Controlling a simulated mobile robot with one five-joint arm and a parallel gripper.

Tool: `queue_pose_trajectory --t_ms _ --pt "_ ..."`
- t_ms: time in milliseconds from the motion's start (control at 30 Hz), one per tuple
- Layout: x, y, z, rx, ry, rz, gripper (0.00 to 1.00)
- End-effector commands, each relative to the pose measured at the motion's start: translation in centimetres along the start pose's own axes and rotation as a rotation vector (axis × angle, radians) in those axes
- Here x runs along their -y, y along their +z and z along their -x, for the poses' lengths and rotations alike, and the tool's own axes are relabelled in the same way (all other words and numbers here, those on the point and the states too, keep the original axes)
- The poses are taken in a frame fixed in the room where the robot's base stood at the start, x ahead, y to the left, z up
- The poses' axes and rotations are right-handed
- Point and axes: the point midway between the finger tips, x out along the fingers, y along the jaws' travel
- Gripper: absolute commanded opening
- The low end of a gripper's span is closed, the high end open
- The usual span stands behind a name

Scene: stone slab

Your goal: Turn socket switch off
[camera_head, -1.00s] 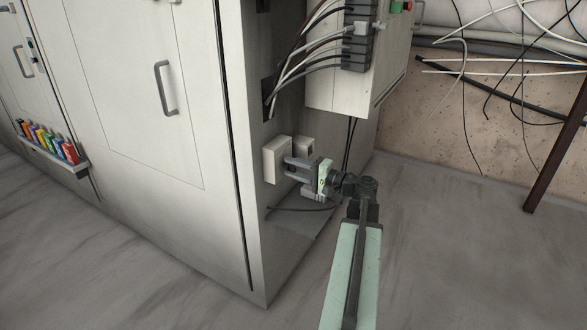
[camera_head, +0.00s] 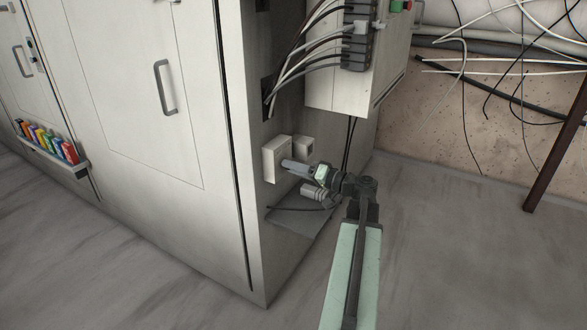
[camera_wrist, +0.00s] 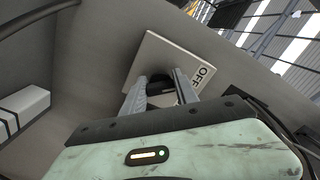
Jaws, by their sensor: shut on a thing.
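The socket switch (camera_head: 272,161) is a pale, square plate on the side of the grey cabinet. In the wrist view, its light plate (camera_wrist: 160,50) appears tilted and bears an "OFF" label (camera_wrist: 203,76) near its right edge. My gripper (camera_head: 285,163) is at the front of this plate. In the wrist view, my gripper (camera_wrist: 160,80) has a finger on each side of a dark knob (camera_wrist: 160,86) in the middle of the plate and is shut on it. The fingers partly hide the knob, and its exact setting cannot be read.
A second pale box (camera_head: 303,148) sits beside the switch on the cabinet (camera_head: 225,230). Above are thick cables (camera_head: 300,75) and a hanging control box (camera_head: 335,85). A thin dark cable (camera_head: 300,209) runs below my gripper.

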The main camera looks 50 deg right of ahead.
Motion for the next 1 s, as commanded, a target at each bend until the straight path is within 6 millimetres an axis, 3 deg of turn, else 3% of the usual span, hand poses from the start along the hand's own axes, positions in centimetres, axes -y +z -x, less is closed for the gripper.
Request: queue_pose_trajectory --t_ms 500,533,600,867,1000 --pt "-0.1 0.2 0.1 0.005 0.002 0.019 0.0" --pt "-0.1 0.2 0.1 0.005 0.002 0.019 0.44" --pt "-0.1 0.1 0.1 0.004 0.002 0.019 0.57" --pt "0.0 0.1 0.0 0.002 0.001 0.017 0.57" --pt "-0.1 0.0 1.3 -0.001 0.003 0.017 0.57"
